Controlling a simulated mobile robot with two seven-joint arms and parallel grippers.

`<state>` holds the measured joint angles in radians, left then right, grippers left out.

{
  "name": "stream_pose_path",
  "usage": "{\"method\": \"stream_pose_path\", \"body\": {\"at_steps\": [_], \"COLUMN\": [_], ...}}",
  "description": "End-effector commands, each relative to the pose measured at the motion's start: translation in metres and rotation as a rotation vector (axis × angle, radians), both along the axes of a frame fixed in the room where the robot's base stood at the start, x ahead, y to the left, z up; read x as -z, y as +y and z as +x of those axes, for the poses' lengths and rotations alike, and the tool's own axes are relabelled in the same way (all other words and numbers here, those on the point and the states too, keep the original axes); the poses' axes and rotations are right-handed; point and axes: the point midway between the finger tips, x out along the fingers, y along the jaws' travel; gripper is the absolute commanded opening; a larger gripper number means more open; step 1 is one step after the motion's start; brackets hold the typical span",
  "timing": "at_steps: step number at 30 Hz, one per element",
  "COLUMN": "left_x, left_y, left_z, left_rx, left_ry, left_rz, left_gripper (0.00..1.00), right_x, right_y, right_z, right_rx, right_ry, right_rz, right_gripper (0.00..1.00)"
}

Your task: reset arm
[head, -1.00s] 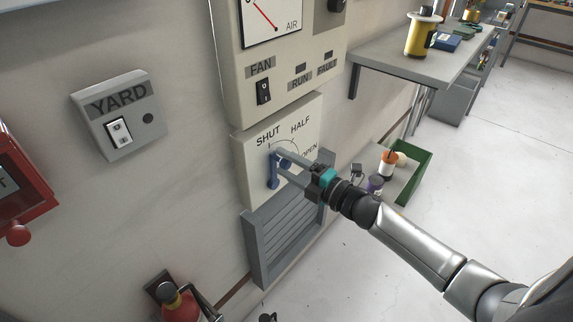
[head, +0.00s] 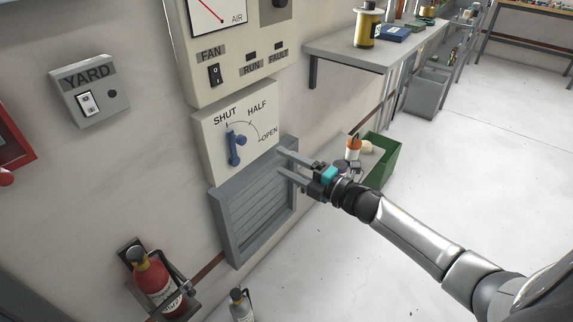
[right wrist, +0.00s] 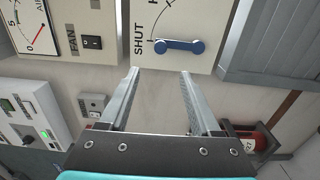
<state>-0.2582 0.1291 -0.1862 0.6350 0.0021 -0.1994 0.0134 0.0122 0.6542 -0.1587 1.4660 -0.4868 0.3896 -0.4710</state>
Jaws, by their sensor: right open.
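My right gripper (head: 287,166) is open and empty in the head view, in front of the right side of the grey louvred vent and apart from the wall. A blue lever (head: 236,149) sits on the cream damper panel (head: 205,140), which is marked SHUT, HALF and OPEN. The lever points up toward the SHUT mark. In the right wrist view the blue lever (right wrist: 180,46) lies beyond the two open fingers (right wrist: 155,95), with nothing between them. My left gripper is not in view.
The louvred vent (head: 253,213) is below the panel. A fire extinguisher (head: 155,280) hangs at lower left. A grey shelf (head: 352,50) juts from the wall at upper right, with a green bin (head: 380,165) below. The pale floor (head: 480,150) at right is clear.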

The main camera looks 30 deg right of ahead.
Motion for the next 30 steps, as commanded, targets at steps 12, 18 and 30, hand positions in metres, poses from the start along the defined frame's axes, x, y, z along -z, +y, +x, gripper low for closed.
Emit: {"method": "stream_pose_path", "body": {"at_steps": [12, 18, 30], "left_x": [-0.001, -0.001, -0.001], "left_y": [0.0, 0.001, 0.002], "left_z": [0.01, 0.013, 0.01], "left_rx": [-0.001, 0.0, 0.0], "left_ry": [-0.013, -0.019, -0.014], "left_rz": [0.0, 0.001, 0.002], "left_gripper": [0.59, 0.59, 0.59], "right_x": [0.0, 0.032, 0.284], "right_y": [0.0, -0.009, -0.038], "right_z": [0.0, -0.004, -0.128], "right_rx": [0.0, 0.063, 0.599], "right_ry": [0.0, 0.082, 0.727], "right_rz": [0.0, 0.067, 0.559], "right_gripper": [0.64, 0.64, 0.64]}}
